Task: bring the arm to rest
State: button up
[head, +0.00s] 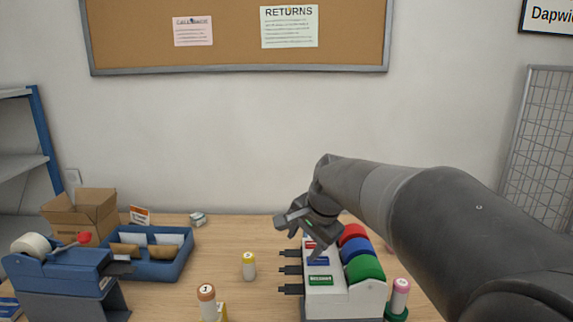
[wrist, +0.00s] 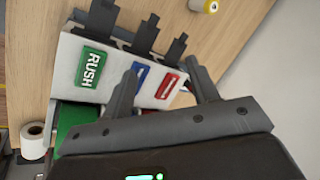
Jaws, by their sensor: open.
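My gripper (head: 306,226) hangs at the end of my arm, which reaches in from the right in the head view. It is above the back part of a white label dispenser (head: 340,297) with red, blue and green rolls. In the wrist view my gripper (wrist: 165,88) has its two fingers spread wide apart, with nothing held between them. The dispenser (wrist: 115,60) lies beyond the fingers there, with its green RUSH label (wrist: 88,67) showing. Whether a fingertip touches the dispenser cannot be told.
A yellow-capped bottle (head: 248,267) stands left of the dispenser. An orange-capped bottle (head: 207,303) and a pink-topped one (head: 399,297) stand near the front. A blue tray (head: 160,270), a cardboard box (head: 82,214) and a blue tape machine (head: 62,266) are on the left. Bare wood lies at back centre.

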jog(key=s+d+f+n+h, duration=0.1)
jog(key=s+d+n, duration=0.2)
jog(key=s, duration=0.5)
jog(key=s+d+f+n+t+h, duration=0.1)
jog(key=s+d+f+n, duration=0.1)
jog(key=s, duration=0.6)
jog(key=s+d+f+n, duration=0.1)
jog(key=s+d+n, duration=0.2)
jog(key=s+d, duration=0.3)
jog(key=shift+s+f+n+h, duration=0.15)
jog(key=shift+s+n+h, duration=0.25)
jog(key=shift+s, duration=1)
